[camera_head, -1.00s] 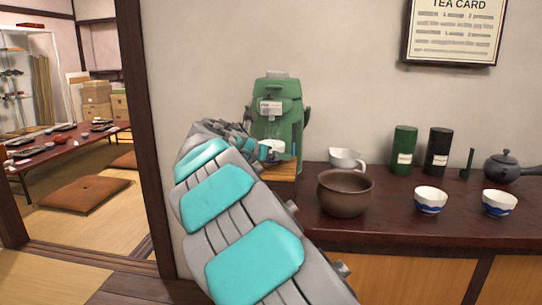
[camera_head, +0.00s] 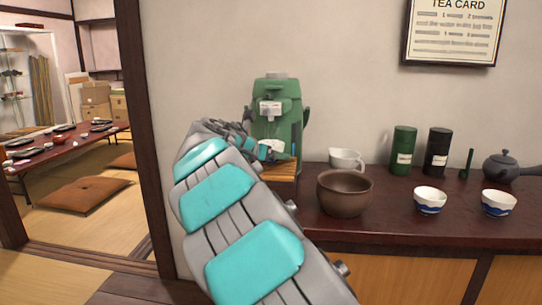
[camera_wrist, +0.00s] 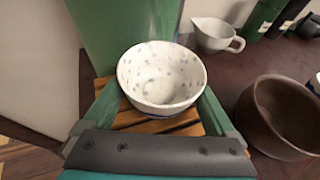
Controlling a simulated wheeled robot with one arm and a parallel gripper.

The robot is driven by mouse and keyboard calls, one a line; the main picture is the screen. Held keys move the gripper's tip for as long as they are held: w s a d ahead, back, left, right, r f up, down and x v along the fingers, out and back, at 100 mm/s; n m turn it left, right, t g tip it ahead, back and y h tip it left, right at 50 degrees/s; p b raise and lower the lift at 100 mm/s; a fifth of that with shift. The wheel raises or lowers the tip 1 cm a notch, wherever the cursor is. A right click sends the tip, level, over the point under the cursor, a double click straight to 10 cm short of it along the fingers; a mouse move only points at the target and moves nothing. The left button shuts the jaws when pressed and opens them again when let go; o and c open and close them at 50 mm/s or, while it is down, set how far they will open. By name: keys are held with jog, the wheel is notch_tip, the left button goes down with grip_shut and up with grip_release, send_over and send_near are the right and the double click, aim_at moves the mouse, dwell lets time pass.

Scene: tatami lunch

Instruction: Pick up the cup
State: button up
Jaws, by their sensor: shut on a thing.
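The cup (camera_wrist: 162,76) is a white bowl-like vessel with grey-blue speckles, upright and empty-looking in the wrist view. My gripper (camera_wrist: 160,98) has its green fingers on the cup's left and right sides and is shut on it. The cup is over the slatted wooden stand (camera_wrist: 185,128) in front of the green dispenser (camera_wrist: 115,30). I cannot tell whether its base touches the slats. In the head view, my gripper (camera_head: 264,150) is at the dispenser, and my arm and fingers hide much of the cup (camera_head: 277,146).
A brown bowl (camera_head: 345,194) and a white spouted jug (camera_head: 347,159) stand right of the dispenser. Farther right are a green canister (camera_head: 403,150), a black canister (camera_head: 437,152), two blue-and-white cups (camera_head: 430,200) and a dark teapot (camera_head: 504,167). The counter front between them is clear.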

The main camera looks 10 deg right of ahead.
aim_at(278, 144)
jog(key=shift+r, duration=1.7)
jog(key=shift+s+d, duration=0.1)
jog(key=shift+s, duration=0.1)
jog(key=s+d, duration=0.2)
jog(key=s, duration=0.5)
jog(key=s+d+r, duration=0.1)
jog(key=s+d, duration=0.1)
jog(key=s, duration=0.5)
jog(key=shift+s+d+r, duration=0.3)
jog(key=shift+s+d, duration=0.05)
jog(key=shift+d, duration=0.05)
jog(key=shift+f, duration=0.1)
